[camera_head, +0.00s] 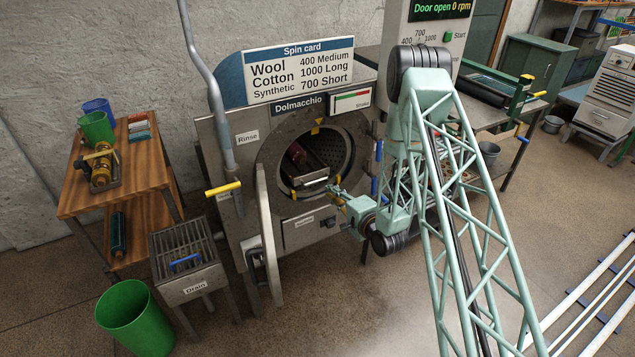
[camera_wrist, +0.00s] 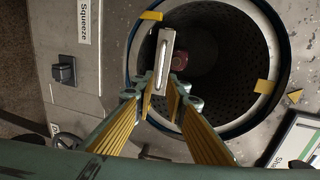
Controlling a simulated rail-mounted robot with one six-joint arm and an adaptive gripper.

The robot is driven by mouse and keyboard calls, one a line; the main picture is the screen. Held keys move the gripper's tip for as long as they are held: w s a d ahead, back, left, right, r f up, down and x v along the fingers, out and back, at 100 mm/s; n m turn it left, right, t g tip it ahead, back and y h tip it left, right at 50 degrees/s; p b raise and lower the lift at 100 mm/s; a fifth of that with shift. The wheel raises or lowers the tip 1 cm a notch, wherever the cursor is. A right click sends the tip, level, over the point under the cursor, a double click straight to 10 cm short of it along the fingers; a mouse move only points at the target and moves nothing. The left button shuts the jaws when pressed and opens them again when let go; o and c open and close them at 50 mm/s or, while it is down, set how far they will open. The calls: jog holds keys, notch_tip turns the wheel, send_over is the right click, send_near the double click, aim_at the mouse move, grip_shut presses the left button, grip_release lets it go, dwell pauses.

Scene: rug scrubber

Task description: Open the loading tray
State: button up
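The loading tray (camera_head: 314,165) lies inside the open drum of the washing machine. Its pale front handle (camera_head: 309,184) is at the drum mouth, and a dark red bundle (camera_head: 296,153) shows behind it. In the wrist view the tray's handle plate (camera_wrist: 163,52) stands out against the dark drum (camera_wrist: 215,65). My gripper (camera_head: 333,192) is just right of the handle in the head view. In the wrist view its yellow-padded fingers (camera_wrist: 160,95) are apart with a gap between them, close to the near end of the plate. I cannot tell whether they touch it.
The round door (camera_head: 268,235) stands swung open left of the drum. The display (camera_head: 441,9) reads "Door open 0 rpm". A yellow-gripped lever (camera_head: 223,189) and a drain stand (camera_head: 189,268) are at left. A squeeze control (camera_wrist: 66,74) is beside the drum. The floor in front is clear.

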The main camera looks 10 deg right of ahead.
aim_at(318, 181)
jog(key=shift+x, duration=6)
grip_shut()
